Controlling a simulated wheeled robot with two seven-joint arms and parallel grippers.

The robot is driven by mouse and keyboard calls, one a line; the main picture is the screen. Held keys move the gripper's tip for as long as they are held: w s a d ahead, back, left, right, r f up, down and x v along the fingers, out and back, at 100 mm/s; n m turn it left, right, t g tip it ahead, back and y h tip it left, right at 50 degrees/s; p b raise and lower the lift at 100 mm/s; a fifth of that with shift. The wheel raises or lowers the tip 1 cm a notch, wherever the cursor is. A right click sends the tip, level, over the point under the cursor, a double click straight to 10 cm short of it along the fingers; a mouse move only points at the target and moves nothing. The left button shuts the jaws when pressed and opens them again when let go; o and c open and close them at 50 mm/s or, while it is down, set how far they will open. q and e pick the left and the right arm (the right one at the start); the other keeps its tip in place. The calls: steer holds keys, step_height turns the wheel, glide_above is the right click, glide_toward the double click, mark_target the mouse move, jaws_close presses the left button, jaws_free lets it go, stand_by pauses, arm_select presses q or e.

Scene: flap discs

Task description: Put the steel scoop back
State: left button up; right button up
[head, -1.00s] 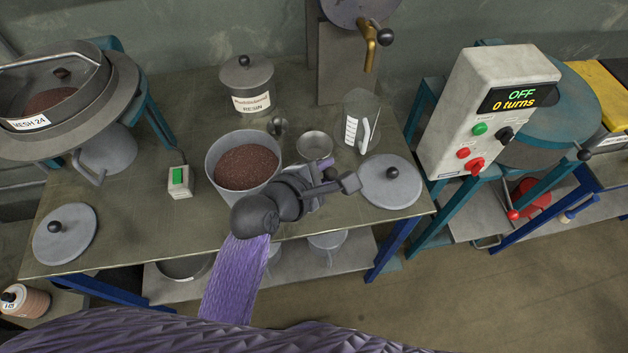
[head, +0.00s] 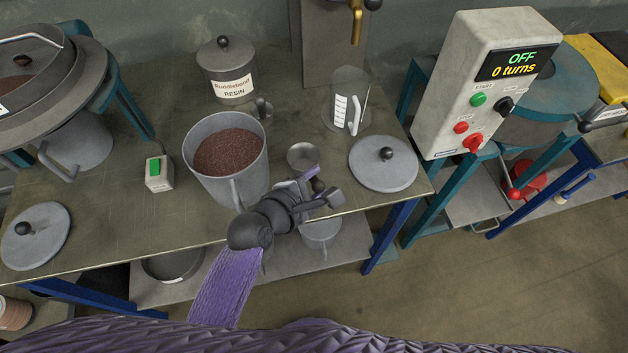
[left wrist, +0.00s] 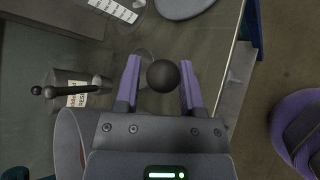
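The steel scoop (head: 303,156) shows in the head view as a small round bowl just past the left gripper's fingertips. My left gripper (head: 313,174) holds it near the table's front edge, right of the steel pot of brown grains (head: 230,152). In the left wrist view a dark ball knob (left wrist: 163,76) sits between the purple fingers (left wrist: 160,85), seemingly the scoop's handle end. The exact finger contact is hidden. My right gripper is not in view.
A resin canister (head: 234,88), a clear jug (head: 349,110) and a round lid (head: 384,164) stand around the scoop. A small scale-like box (head: 159,174) is left of the pot. The control box (head: 487,85) stands right. Bare tabletop lies at left (head: 110,200).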

arm_select(q)
steer(key=shift+o, duration=0.3)
steer(key=shift+r, duration=0.15)
steer(key=p+v, duration=0.3)
steer(key=v, duration=0.9)
steer(key=a+f+m+g+y, duration=0.2)
steer(key=a+f+m+y, duration=0.2)
steer(key=f+m, duration=0.95)
steer(key=s+a+f+m+g+y, duration=0.1)
steer(key=s+a+f+m+g, duration=0.2)
steer(key=s+f, duration=0.5)
steer(key=s+a+f+m+g+y, duration=0.1)
steer(key=s+a+f+m+g, duration=0.1)
steer(key=s+f+m+g, duration=0.3)
steer(key=s+f, duration=0.4)
steer(key=s, duration=0.6)
steer(key=shift+s+a+y, duration=0.35)
steer(key=shift+a+y, duration=0.05)
